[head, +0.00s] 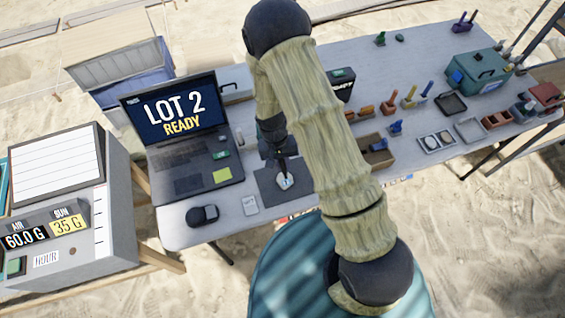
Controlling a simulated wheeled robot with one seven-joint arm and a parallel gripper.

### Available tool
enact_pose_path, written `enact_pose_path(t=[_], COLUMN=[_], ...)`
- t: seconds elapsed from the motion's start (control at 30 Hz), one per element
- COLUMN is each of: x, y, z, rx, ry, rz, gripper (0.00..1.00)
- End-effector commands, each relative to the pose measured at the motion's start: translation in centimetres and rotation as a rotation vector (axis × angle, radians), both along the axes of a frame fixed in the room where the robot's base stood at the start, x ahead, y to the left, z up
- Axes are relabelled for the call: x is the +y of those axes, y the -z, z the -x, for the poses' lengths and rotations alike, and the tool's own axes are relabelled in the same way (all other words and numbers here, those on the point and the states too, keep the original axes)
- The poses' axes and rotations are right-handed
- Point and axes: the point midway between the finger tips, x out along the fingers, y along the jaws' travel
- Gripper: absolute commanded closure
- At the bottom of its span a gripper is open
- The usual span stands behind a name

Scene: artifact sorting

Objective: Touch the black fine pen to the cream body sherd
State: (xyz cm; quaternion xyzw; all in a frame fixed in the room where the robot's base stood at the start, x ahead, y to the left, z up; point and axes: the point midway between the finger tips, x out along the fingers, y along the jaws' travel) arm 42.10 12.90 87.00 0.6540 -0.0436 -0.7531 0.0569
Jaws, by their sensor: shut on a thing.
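A small pale piece that looks like the cream body sherd (286,183) lies on a dark grey mat (266,191) in front of the laptop. My gripper (279,152) points down just above the mat. It is shut on a thin dark thing, which appears to be the black fine pen (283,168). The pen's lower end is at or just above the sherd's upper edge; I cannot tell whether they touch. My arm hides part of the table to the right of the sherd.
An open laptop (184,135) reading "LOT 2 READY" stands left of the mat. Trays, stamps and a teal toolbox (477,73) fill the table's right side.

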Motion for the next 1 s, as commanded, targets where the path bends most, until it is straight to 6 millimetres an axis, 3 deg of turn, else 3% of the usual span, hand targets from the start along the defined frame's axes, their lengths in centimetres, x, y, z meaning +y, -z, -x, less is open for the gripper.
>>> enact_pose_path(t=[0.8, 1.0], x=[0.0, 0.0], y=[-4.2, -4.4], z=[0.0, 0.0], rx=[0.0, 0.001], ry=[0.0, 0.0], rz=[0.0, 0.0], gripper=[1.0, 1.0])
